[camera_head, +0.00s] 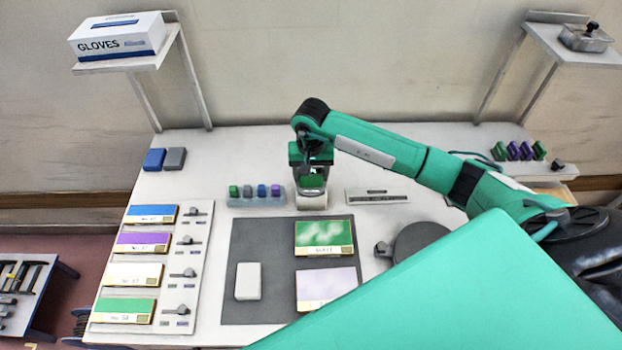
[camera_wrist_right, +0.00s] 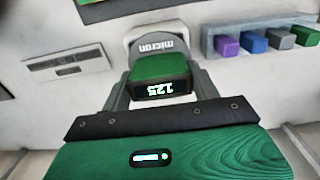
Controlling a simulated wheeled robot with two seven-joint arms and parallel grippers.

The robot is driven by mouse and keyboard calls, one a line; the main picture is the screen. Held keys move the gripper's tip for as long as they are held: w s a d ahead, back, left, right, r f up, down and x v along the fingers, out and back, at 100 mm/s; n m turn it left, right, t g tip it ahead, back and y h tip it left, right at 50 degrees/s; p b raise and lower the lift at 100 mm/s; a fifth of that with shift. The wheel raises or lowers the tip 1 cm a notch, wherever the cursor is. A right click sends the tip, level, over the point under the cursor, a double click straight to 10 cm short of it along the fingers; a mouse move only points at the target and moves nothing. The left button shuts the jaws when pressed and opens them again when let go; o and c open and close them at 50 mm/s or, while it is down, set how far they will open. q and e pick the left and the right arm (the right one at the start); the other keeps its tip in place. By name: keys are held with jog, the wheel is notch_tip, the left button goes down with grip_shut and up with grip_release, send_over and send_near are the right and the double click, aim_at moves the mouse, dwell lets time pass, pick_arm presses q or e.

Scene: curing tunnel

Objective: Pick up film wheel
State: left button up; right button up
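My right gripper (camera_head: 312,168) points down at the back middle of the bench. In the right wrist view, its two fingers (camera_wrist_right: 160,88) flank a green-topped piece (camera_wrist_right: 160,70) with a dark face reading "125". I take this piece for the film wheel; it also shows in the head view (camera_head: 312,182). My left gripper is not in view.
A rack (camera_head: 257,202) with several small coloured blocks stands just left of the gripper. A dark mat (camera_head: 265,255) with cards lies in front. A panel of coloured cards and sliders (camera_head: 205,270) is at the left.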

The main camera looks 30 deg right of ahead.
jog(key=shift+c, duration=0.7)
jog(key=shift+r, duration=0.15)
jog(key=shift+w+r+b, duration=0.1)
jog(key=shift+r+b, duration=0.25)
jog(key=shift+r, duration=0.25)
notch_tip(320, 180, up, 27)
jog(key=shift+f, duration=0.15)
dwell(0.5)
jog(key=shift+f, duration=0.1)
